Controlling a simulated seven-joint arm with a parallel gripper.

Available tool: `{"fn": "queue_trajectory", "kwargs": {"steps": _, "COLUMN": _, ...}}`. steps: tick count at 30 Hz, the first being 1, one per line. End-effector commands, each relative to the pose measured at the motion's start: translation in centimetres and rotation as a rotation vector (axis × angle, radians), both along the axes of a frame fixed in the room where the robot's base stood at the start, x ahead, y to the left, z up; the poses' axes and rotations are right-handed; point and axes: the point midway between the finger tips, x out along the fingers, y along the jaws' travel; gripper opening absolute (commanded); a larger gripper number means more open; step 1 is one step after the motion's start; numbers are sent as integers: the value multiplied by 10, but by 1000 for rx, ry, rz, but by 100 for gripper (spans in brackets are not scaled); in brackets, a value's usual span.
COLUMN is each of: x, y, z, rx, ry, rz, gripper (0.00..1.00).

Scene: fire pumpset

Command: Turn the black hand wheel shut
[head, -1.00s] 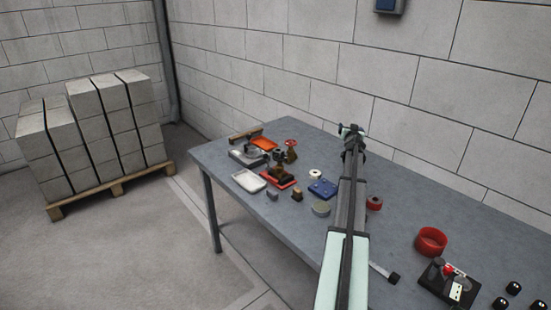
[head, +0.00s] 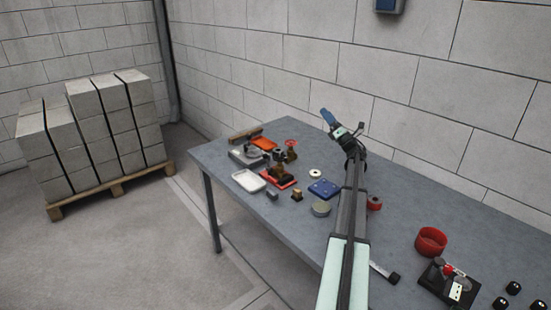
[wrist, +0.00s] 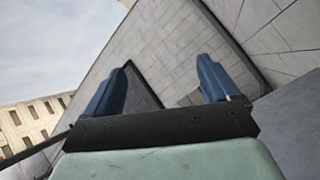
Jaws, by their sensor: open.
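A small dark round part (head: 278,154), perhaps the black hand wheel, sits among the brass fittings at the far left of the table. It is too small to make out clearly. A red hand wheel (head: 291,143) is just right of it on a brass valve. My gripper (head: 328,116) is raised above the table's back edge, to the right of the valves and well apart from them. In the wrist view its two blue fingers (wrist: 160,85) are spread with nothing between them. No wheel shows in the wrist view.
A block wall (head: 300,60) stands close behind. The table's middle front is partly bare.

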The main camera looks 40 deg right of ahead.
Motion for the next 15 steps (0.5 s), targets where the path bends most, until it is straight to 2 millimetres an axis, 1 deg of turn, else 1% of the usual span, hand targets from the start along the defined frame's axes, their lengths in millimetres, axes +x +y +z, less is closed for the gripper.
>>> {"fn": "queue_trajectory", "kwargs": {"steps": 1, "x": 5, "y": 15, "z": -11, "rx": -99, "ry": 40, "rz": 36, "gripper": 88}}
{"fn": "queue_trajectory", "kwargs": {"steps": 3, "x": 9, "y": 38, "z": -30, "rx": -238, "ry": 96, "rz": 97, "gripper": 88}}
{"fn": "queue_trajectory", "kwargs": {"steps": 5, "x": 10, "y": 56, "z": -48, "rx": -350, "ry": 141, "rz": 155, "gripper": 88}}
{"fn": "queue_trajectory", "kwargs": {"steps": 6, "x": 9, "y": 67, "z": -60, "rx": -421, "ry": 168, "rz": 197, "gripper": 88}}
{"fn": "queue_trajectory", "kwargs": {"steps": 9, "x": 4, "y": 91, "z": -90, "rx": -570, "ry": 227, "rz": 304, "gripper": 88}}
{"fn": "queue_trajectory", "kwargs": {"steps": 12, "x": -5, "y": 109, "z": -115, "rx": -680, "ry": 270, "rz": 400, "gripper": 88}}
{"fn": "queue_trajectory", "kwargs": {"steps": 15, "x": -13, "y": 119, "z": -132, "rx": -751, "ry": 299, "rz": 473, "gripper": 88}}
